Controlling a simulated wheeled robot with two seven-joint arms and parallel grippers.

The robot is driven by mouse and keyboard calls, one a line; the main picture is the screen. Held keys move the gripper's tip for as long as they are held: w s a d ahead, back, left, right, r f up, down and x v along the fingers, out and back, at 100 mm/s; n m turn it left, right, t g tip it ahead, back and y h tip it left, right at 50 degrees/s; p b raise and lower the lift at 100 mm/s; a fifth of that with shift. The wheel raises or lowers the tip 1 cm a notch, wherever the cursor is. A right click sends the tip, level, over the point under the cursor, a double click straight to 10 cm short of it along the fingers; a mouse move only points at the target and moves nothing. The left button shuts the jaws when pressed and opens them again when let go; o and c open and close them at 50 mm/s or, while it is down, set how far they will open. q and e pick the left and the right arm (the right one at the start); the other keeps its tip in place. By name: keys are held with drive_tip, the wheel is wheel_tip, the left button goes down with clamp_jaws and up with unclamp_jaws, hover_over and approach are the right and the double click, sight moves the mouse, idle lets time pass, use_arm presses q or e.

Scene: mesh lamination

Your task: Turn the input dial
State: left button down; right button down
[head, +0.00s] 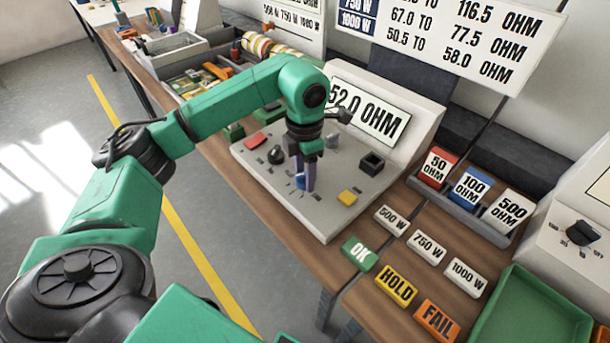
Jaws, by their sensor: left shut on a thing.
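The grey test console (318,211) stands on the wooden bench with its display reading "52.0 OHM" (369,110). My left gripper (308,188) reaches down from above onto the front middle of the console panel. It is shut on a small blue dial (299,181), mostly hidden by the fingers, with tick marks around it on the panel. Which way the dial points cannot be seen. A black knob (276,155) sits further left on the panel, apart from the gripper. My right gripper is not in view.
The panel also carries a red piece (256,141), a yellow piece (347,198) and a black square socket (372,163). Labelled resistor blocks (470,186) stand in a rack at right.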

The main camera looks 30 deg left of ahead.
sight(304, 174)
use_arm(q)
drive_tip(key=shift+r+m+b, duration=0.1)
drive_tip(key=shift+m+b, duration=0.2)
drive_tip(key=shift+m, duration=0.9)
drive_tip(key=shift+c, duration=1.5)
unclamp_jaws()
drive_tip(key=shift+r, duration=0.1)
wheel_tip(304, 174, up, 7)
wheel_tip(304, 174, up, 7)
drive_tip(key=p, duration=0.2)
drive_tip(key=shift+r, duration=0.2)
